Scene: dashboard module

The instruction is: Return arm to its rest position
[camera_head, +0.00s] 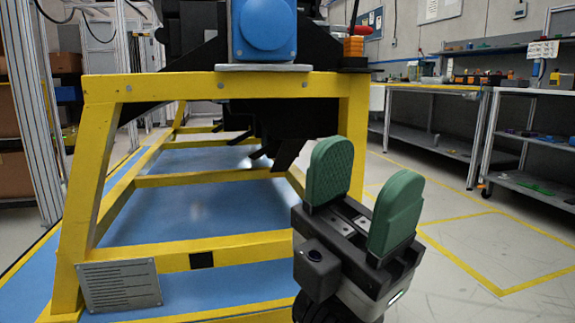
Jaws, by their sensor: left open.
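My left gripper (366,203) is at the lower right of the head view. Its two green padded fingers point up and stand wide apart, with nothing between them. It is in front of the right side of the yellow frame (225,87), apart from it as far as I can tell. A black dashboard module (255,122) sits on top of the frame and hangs below its top bar, partly cut off by the top edge. My right gripper does not show.
A blue round unit (264,25) sits on the frame's top bar. A metal plate (119,285) is fixed low on the left. Workbenches (430,88) and shelves (535,142) stand at the right. The floor with yellow lines (490,240) is clear at the right.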

